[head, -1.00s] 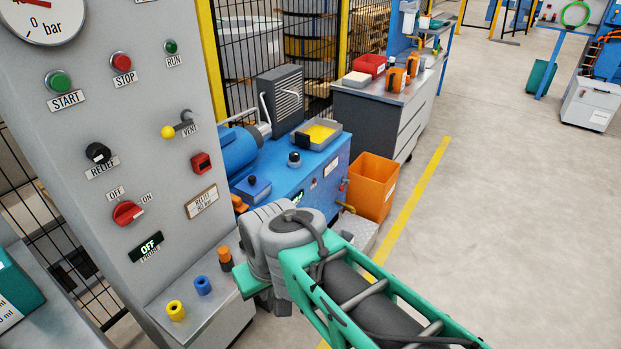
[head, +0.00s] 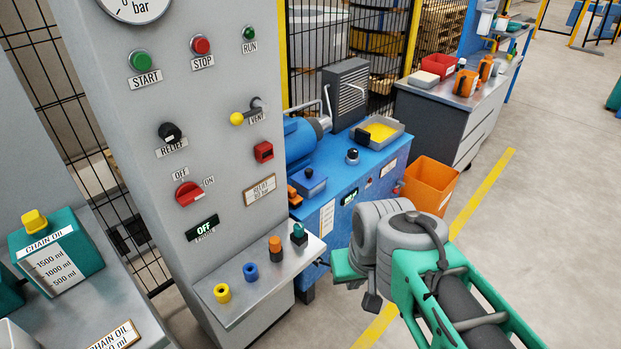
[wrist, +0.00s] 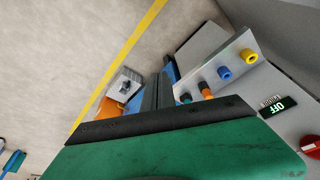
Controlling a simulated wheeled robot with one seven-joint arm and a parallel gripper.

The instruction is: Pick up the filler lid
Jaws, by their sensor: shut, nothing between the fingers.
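The blue power unit (head: 365,175) stands right of the grey control panel. On its top I see a small blue lid-like block with a dark knob (head: 310,180) and a round dark cap with a pale top (head: 352,155). I cannot tell for sure which of these is the filler lid. My gripper (wrist: 158,92) is shut and empty in the wrist view. In the head view its green body shows in front of the unit, apart from both parts, and the fingers are mostly hidden.
A shelf (head: 262,285) with yellow, blue, orange and green plugs juts out from the control panel (head: 225,110). An orange bin (head: 430,183) stands right of the unit. A tray with yellow contents (head: 380,132) sits on the unit.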

